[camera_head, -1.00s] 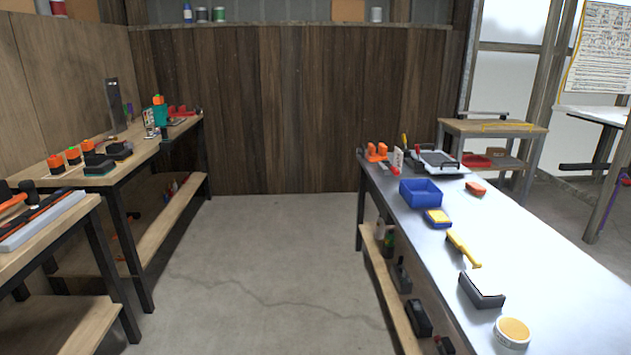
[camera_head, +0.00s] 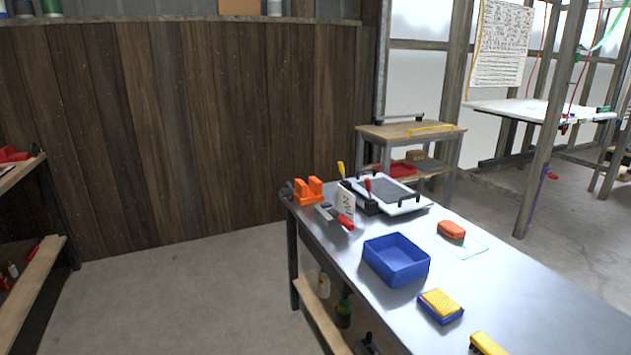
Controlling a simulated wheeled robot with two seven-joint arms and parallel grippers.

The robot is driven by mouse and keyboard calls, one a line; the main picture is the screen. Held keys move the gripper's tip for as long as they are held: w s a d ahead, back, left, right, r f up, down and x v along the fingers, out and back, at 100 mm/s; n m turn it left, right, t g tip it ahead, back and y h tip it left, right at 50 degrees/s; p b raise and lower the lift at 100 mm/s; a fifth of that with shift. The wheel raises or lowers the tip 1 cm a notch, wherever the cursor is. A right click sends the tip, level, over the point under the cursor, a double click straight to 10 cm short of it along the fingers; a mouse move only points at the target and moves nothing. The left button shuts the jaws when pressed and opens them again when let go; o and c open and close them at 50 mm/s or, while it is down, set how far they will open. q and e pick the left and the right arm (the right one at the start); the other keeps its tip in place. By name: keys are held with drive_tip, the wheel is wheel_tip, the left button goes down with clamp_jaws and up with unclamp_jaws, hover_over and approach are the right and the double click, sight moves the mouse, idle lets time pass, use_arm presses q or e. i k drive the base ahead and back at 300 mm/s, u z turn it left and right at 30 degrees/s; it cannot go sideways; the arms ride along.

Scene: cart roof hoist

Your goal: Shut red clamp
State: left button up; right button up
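A dark fixture (camera_head: 358,201) with a pale framed panel (camera_head: 392,192) stands at the far end of the metal table. Two handles stand up from its left side: a yellow one (camera_head: 341,170) and a red one (camera_head: 368,186). The red handle looks upright; the clamp's jaw is too small to make out. A separate bar tool with a red grip (camera_head: 345,222) lies by the table's left edge, next to a white printed card (camera_head: 346,204). Neither of my grippers is in view.
The metal table (camera_head: 520,292) also bears an orange block (camera_head: 308,190), a blue bin (camera_head: 396,260), a yellow-and-blue sponge (camera_head: 440,306) and an orange-red block (camera_head: 451,230). A wooden bench (camera_head: 410,131) stands behind. The concrete floor (camera_head: 190,300) left of the table is clear.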

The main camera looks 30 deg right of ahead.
sight(368, 183)
drive_tip(key=i, duration=2.5)
drive_tip(key=z, duration=3.3)
drive_tip(key=i, duration=0.5)
drive_tip(key=u, duration=1.45)
